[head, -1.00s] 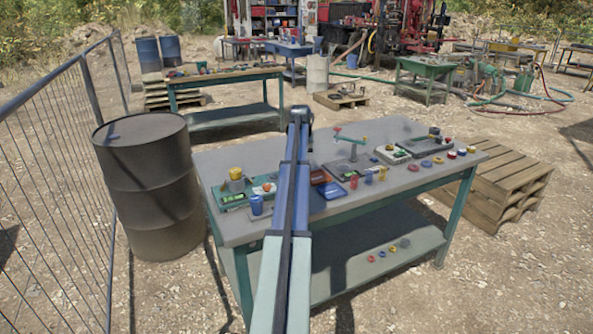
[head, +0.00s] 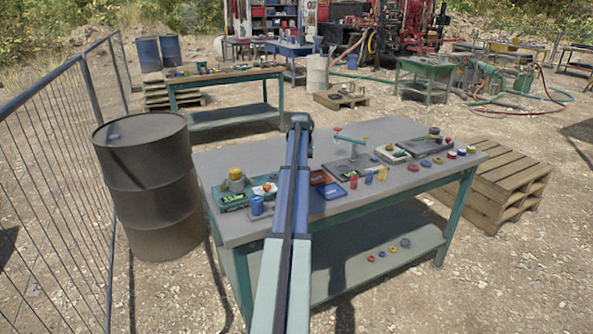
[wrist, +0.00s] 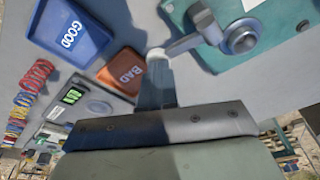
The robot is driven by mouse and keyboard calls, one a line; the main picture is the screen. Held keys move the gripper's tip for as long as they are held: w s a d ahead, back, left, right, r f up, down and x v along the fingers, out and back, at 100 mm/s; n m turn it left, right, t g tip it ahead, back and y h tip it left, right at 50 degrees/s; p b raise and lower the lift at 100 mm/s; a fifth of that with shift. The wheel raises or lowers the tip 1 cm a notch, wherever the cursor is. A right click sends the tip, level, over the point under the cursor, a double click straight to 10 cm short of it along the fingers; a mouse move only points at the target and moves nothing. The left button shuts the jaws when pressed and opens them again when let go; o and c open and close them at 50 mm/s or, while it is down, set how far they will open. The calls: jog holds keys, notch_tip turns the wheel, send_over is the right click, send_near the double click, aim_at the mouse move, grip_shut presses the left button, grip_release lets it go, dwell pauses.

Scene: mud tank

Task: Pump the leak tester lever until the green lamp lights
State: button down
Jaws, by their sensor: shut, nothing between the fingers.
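The leak tester appears to be the teal station (head: 228,205) at the left end of the table; it shows in the wrist view as a teal plate (wrist: 275,35). Its grey metal lever (wrist: 195,42) runs from a round pivot to a pale rounded end. My gripper (wrist: 157,78) is shut and empty, its fingertips close to that end; I cannot tell if they touch. In the head view my arm hides the fingers and part of the lever. A green patch shows on the station, but I cannot make out a lit lamp.
A blue GOOD tray (wrist: 68,30) and an orange-brown BAD tray (wrist: 121,71) lie beside the tester. A grey device with a green display (wrist: 72,97) and coloured coils (wrist: 28,88) lie beyond. A dark drum (head: 148,185) stands left of the table (head: 400,205).

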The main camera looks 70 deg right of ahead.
jog(key=shift+r, duration=1.4)
jog(key=shift+f, duration=1.4)
notch_tip(320, 180, up, 7)
dwell(1.0)
jog(key=shift+f, duration=0.1)
